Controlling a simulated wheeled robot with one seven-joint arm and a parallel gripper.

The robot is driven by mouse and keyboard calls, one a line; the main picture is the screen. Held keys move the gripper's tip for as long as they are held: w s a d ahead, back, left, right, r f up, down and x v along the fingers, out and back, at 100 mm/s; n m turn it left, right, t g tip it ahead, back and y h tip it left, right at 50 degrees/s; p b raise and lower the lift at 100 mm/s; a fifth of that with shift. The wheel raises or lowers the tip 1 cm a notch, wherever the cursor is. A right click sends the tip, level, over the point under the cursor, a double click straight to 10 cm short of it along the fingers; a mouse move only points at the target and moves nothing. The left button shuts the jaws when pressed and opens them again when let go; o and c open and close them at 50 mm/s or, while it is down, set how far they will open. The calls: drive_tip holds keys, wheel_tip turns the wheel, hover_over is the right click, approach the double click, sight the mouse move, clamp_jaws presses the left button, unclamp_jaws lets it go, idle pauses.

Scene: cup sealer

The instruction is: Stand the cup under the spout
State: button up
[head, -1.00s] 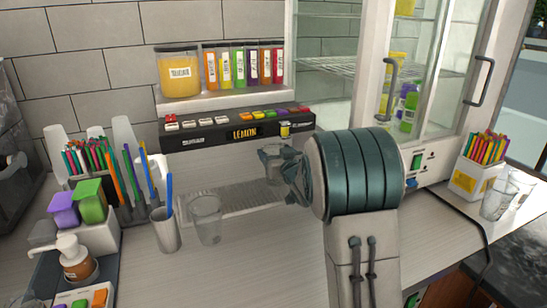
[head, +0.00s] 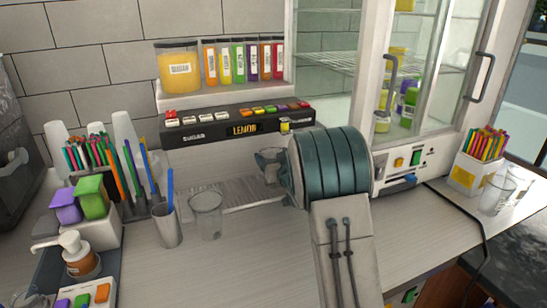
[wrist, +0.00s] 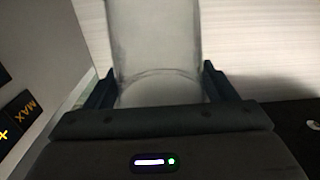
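The clear cup (head: 270,164) is at the front of the black-topped dispenser, upright, below and slightly left of its small yellow spout (head: 285,127). I cannot tell from the head view whether its base touches the grille. My gripper (wrist: 160,85) has its dark fingers on both sides of the clear cup, which fills the gap in the wrist view (wrist: 158,40); they appear shut on it. In the head view my teal wrist hides most of the gripper and the cup's right side.
The drip grille (head: 232,193) runs along the dispenser's base. A white cabinet (head: 425,150) stands at right.

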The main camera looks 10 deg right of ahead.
drive_tip(key=shift+o, duration=0.8)
drive_tip(key=shift+r, duration=0.2)
drive_tip(key=s+d+f+m+g+h, duration=0.1)
drive_tip(key=s+g, duration=0.1)
drive_tip(key=s, duration=0.5)
drive_tip(key=s+d+f+g+h+b, duration=0.1)
drive_tip(key=s+g, duration=0.1)
drive_tip(key=s, duration=0.6)
drive_tip(key=s+d+f+m+g+h+b, duration=0.1)
drive_tip(key=s+d+g+h, duration=0.1)
drive_tip(key=s, duration=0.6)
drive_tip(key=shift+s+m+g, duration=0.25)
drive_tip(key=shift+m+g, duration=0.05)
drive_tip(key=shift+g, duration=0.1)
drive_tip(key=s+a+f+g, duration=0.1)
drive_tip(key=s+g, duration=0.1)
drive_tip(key=s, duration=0.5)
drive_tip(key=s+a+f+g, duration=0.1)
drive_tip(key=s+g, duration=0.2)
drive_tip(key=s, duration=0.4)
drive_tip(key=s+a+f+g, duration=0.1)
drive_tip(key=s+a+g, duration=0.1)
drive_tip(key=s, duration=0.5)
drive_tip(key=shift+g+y, duration=0.3)
drive_tip(key=shift+g, duration=0.2)
